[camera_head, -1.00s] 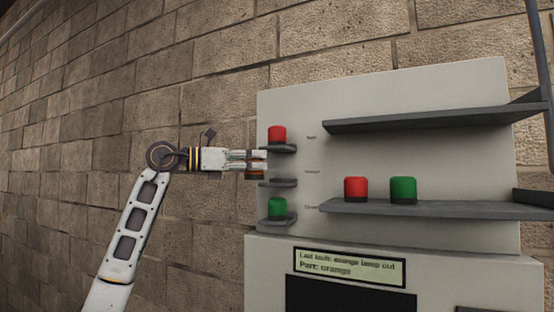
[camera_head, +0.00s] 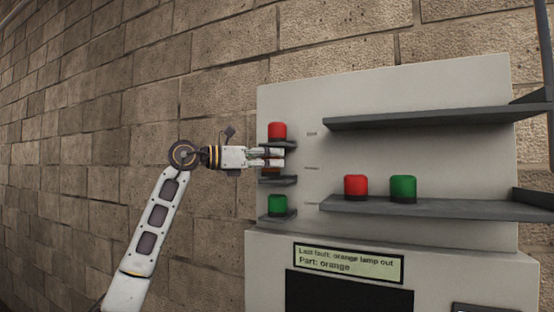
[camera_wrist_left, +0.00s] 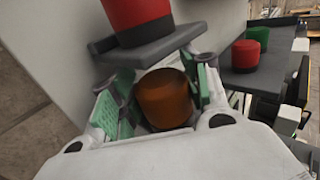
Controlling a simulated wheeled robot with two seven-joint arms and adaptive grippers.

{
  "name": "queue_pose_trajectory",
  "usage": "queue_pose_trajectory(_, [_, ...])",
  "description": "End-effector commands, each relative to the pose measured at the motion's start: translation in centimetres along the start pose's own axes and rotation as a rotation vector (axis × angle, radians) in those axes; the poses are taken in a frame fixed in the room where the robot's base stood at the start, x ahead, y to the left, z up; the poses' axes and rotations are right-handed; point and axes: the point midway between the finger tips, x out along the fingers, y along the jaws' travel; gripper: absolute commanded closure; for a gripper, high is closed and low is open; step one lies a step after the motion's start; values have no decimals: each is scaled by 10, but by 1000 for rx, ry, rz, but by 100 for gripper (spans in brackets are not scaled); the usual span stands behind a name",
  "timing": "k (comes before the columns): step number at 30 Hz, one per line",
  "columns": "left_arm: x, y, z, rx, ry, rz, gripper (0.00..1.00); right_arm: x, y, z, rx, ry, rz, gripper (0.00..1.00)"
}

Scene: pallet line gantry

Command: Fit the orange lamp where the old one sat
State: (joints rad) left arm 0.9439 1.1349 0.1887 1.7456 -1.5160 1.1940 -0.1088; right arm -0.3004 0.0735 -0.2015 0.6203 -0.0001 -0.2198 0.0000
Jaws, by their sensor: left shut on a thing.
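My left gripper (camera_head: 274,158) is shut on the orange lamp (camera_wrist_left: 166,98), a short orange-brown cylinder between the green-padded fingers in the left wrist view. In the head view the fingers largely cover the lamp. It is at the middle bracket (camera_head: 278,180) on the panel's left side, just over it; whether its base touches the bracket I cannot tell. A red lamp (camera_head: 277,130) stands on the bracket above and a green lamp (camera_head: 277,203) on the bracket below. My right gripper is not in view.
The upper shelf (camera_head: 430,117) is bare. The lower shelf (camera_head: 460,210) holds a spare red lamp (camera_head: 355,186) and a spare green lamp (camera_head: 403,188). A display (camera_head: 348,263) reads "Last fault: orange lamp out, Part: orange". The upper bracket (camera_wrist_left: 150,46) sits close above the fingers.

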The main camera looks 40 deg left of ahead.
Motion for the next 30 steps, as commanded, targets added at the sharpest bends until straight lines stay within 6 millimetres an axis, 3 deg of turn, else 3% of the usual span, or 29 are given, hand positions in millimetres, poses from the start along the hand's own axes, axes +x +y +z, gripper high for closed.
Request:
queue_pose_trajectory(7, [21,-1,2,0,-1,-1,79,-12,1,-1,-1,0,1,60])
queue_pose_trajectory(30, [20,0,-10,0,0,0,79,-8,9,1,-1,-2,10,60])
